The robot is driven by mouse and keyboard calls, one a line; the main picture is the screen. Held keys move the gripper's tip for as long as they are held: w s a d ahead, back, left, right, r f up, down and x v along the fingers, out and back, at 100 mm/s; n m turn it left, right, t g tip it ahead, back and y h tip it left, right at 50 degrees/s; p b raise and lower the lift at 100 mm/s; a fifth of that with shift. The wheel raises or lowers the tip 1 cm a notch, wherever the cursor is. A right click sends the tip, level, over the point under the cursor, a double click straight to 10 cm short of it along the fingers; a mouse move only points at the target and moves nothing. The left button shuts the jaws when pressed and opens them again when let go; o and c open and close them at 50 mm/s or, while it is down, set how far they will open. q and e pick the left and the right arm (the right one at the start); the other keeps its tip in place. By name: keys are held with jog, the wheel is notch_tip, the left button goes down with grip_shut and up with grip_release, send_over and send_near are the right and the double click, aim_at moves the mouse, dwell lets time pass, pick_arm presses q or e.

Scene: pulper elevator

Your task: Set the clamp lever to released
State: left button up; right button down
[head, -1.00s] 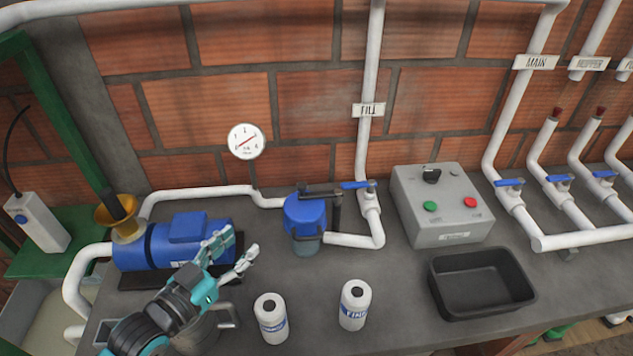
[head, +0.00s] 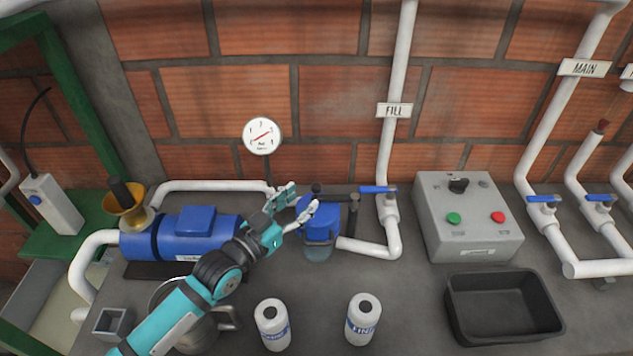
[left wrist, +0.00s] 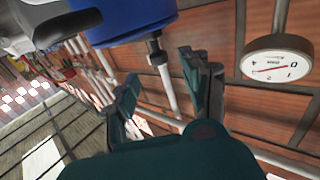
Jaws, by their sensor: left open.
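The blue-lidded canister (head: 320,222) stands on the counter under the FILL pipe. A dark lever (head: 335,195), apparently the clamp lever, lies roughly level across its top, with a dark upright post (head: 353,215) at its right. My left gripper (head: 300,198) is open at the lid's left side, near the lever's left end, and partly covers the lid. In the left wrist view the blue body (left wrist: 130,18) fills the top. A dark knob-like part (left wrist: 154,46) shows ahead of the spread fingers (left wrist: 163,88). Contact cannot be told. My right gripper is not in view.
A blue pump (head: 190,235) sits left, behind my arm. The blue-handled FILL valve (head: 378,190) is just right of the canister.

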aim_at(313, 190)
pick_arm(q)
jog(key=x, duration=0.5)
jog(key=shift+w+d+p, duration=0.2)
jog(key=shift+w+p, duration=0.05)
jog(key=shift+p, duration=0.05)
jog(key=shift+w+d, duration=0.25)
jog(key=shift+w, duration=0.05)
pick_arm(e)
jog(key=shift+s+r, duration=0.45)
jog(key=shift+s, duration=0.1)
pick_arm(q)
jog(key=shift+c, duration=1.2)
jog(key=c, duration=0.7)
grip_shut()
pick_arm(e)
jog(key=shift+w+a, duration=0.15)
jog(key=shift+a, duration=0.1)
